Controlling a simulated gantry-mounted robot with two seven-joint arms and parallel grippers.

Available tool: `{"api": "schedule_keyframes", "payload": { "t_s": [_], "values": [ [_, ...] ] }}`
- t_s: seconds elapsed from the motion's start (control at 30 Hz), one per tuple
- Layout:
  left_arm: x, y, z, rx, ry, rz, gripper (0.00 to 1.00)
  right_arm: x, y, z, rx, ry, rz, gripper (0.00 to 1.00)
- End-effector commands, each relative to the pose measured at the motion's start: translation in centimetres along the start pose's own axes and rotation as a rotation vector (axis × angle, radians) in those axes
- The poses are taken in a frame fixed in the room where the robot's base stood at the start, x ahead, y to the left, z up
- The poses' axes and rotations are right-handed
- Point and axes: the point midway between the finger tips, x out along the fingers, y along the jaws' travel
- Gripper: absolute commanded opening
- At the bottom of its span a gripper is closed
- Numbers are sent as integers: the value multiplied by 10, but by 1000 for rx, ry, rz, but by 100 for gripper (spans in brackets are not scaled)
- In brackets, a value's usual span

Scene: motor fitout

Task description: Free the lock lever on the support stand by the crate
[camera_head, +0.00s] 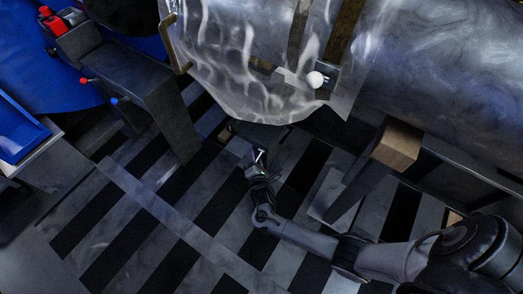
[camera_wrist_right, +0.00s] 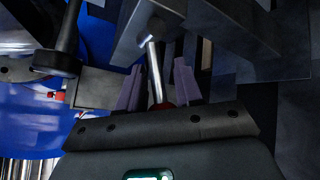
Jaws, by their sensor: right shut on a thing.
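My right gripper (camera_head: 258,162) reaches in from the lower right and is under the front edge of the large metal cylinder. In the right wrist view its two purple-grey fingers (camera_wrist_right: 157,88) are on either side of a slim metal lever (camera_wrist_right: 154,68) with a red end (camera_wrist_right: 164,105), and it is shut on the lever. The lever's upper end meets a dark grey plate structure (camera_wrist_right: 143,25), which appears to be part of the support stand. In the head view the lever is small and its red end is hidden by the gripper. My left gripper is not in view.
The metal cylinder (camera_head: 440,75), partly under clear wrapping (camera_head: 230,90), hangs over the gripper. A wooden block (camera_head: 398,145) is at right. A grey stand (camera_head: 158,95) with red (camera_head: 83,80) and blue (camera_head: 114,101) knobs is at left. The striped floor is open.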

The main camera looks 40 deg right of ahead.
Motion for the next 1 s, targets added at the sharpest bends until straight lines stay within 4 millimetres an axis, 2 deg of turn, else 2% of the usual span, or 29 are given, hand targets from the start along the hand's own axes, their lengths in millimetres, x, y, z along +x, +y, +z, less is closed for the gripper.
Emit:
{"api": "schedule_keyframes", "payload": {
  "t_s": [0.03, 0.1, 0.3, 0.5, 0.7, 1.0],
  "values": [
    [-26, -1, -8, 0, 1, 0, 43, -5, 14, 7, 26, 27, -23, 0],
    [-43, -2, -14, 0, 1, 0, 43, -6, 18, 7, 69, 66, -55, 0],
    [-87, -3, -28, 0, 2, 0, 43, -9, 24, 9, 193, 171, -151, 0],
    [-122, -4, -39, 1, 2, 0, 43, -10, 29, 13, 319, 275, -246, 0],
    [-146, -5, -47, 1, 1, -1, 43, -11, 32, 16, 432, 371, -334, 0],
    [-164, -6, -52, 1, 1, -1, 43, -10, 35, 18, 554, 475, -428, 0]
  ]
}}
